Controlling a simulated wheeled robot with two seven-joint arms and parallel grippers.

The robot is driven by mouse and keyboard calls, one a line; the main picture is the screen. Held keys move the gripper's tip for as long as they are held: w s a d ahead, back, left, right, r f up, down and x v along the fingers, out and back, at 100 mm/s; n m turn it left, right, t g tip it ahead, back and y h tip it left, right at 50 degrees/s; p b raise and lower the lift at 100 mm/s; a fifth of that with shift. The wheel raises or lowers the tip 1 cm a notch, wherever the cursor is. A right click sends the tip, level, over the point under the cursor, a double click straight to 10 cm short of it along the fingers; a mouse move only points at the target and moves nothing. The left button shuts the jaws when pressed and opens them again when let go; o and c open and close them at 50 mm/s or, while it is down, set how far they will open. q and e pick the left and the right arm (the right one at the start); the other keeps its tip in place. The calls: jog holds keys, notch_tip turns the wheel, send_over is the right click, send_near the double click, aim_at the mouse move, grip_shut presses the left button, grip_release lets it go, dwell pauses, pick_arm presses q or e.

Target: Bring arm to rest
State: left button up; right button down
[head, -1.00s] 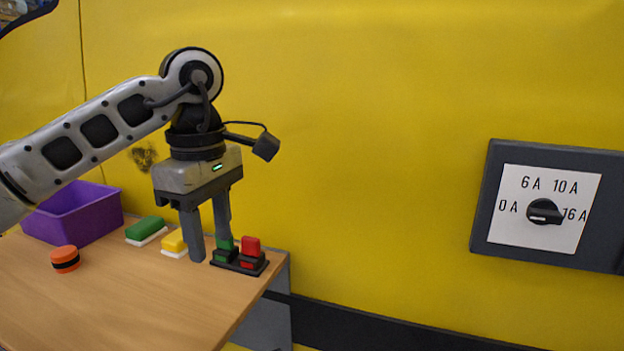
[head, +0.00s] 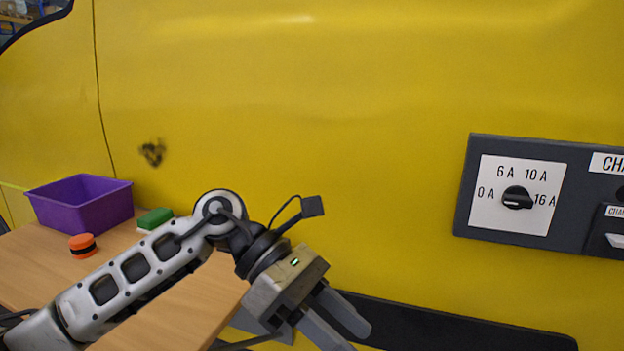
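My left arm comes in from the lower left, low in front of the table's right end. My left gripper (head: 352,336) hangs tilted down to the right, beyond the table edge and in front of the yellow wall. Its two fingers are apart with nothing seen between them, and one tip is near the bottom picture edge. My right gripper is not in view.
The wooden table (head: 205,300) bears a purple bin (head: 85,208), an orange-and-black round piece (head: 83,246) and a green-and-white block (head: 155,219). A dark panel with a black rotary knob (head: 517,198) is on the yellow wall (head: 330,110). The wall before it is clear.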

pick_arm(q)
jog(key=s+d+r+n+t+h, duration=0.1)
jog(key=d+r+n+t+h, duration=0.2)
jog(key=n+h, duration=0.8)
jog(key=w+a+f+n+t+y+p, duration=0.1)
jog(key=w+a+f+n+t+y, duration=0.3)
jog(key=n+t, duration=0.9)
jog(key=w+a+f+n+t+y, duration=0.2)
jog(key=a+f+n+t+y, duration=0.5)
jog(key=n, duration=1.1)
jog(key=s+a+f+n+g+y, duration=0.3)
jog(key=s+f+n, duration=0.3)
jog(key=f, duration=0.3)
jog(key=s+a+f+n+g+y, duration=0.3)
jog(key=s+a+f+n, duration=0.3)
jog(key=f, duration=0.4)
jog(key=shift+s+f+n+g+y, duration=0.3)
jog(key=shift+s+y, duration=0.2)
jog(key=shift+s, duration=0.05)
jog(key=shift+a, duration=0.1)
